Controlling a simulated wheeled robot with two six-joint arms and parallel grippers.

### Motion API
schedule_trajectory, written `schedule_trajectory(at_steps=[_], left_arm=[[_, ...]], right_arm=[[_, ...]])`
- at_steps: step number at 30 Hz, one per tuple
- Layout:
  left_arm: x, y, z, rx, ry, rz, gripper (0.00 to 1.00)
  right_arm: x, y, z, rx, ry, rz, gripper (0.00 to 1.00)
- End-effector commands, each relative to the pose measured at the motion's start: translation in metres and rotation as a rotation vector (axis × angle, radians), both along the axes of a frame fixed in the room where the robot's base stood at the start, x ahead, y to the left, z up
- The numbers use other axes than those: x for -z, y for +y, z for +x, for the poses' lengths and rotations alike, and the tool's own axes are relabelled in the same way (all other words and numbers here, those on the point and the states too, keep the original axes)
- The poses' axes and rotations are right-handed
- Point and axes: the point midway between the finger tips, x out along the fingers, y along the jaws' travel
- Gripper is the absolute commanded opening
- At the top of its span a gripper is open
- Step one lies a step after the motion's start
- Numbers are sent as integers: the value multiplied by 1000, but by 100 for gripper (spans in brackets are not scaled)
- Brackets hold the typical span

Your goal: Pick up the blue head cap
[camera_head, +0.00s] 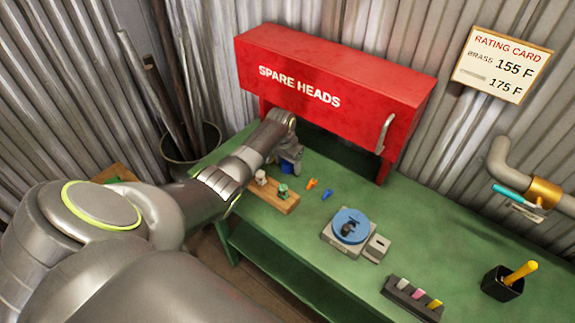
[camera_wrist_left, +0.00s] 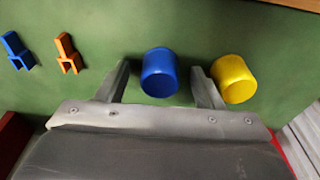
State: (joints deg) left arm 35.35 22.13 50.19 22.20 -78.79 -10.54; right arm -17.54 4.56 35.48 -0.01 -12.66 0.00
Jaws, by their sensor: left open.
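The blue head cap (camera_wrist_left: 160,73) is a short round cylinder standing on the green bench. In the left wrist view it sits between the two fingers of my left gripper (camera_wrist_left: 160,78), with a gap to each finger. The gripper is open and empty. In the head view the left gripper (camera_head: 288,158) is low over the bench in front of the red cabinet, and the blue cap (camera_head: 287,169) shows only partly below it. A yellow cap (camera_wrist_left: 234,79) stands just right of the right finger in the wrist view. My right gripper is not in view.
The red SPARE HEADS cabinet (camera_head: 330,83) stands behind the gripper. A wooden block (camera_head: 284,203) with small parts, an orange clip (camera_head: 312,183) and a blue clip (camera_head: 327,194) lie nearby. A scale with a blue disc (camera_head: 351,225) stands to the right.

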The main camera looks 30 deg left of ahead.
Motion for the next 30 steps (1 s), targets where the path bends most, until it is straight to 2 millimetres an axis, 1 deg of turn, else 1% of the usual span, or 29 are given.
schedule_trajectory(at_steps=[8, 18, 19, 26, 30], left_arm=[[2, 0, 1, 1, -1, 0, 61], [1, 0, 1, 1, -1, 0, 16], [1, 0, 1, 0, -1, 0, 14], [1, 0, 1, 1, -1, 0, 14], [-9, 0, 1, 1, -3, 0, 14]], right_arm=[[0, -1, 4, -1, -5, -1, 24], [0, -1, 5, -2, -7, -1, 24], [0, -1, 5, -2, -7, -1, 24], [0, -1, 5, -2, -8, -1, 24], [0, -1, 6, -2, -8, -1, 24]])
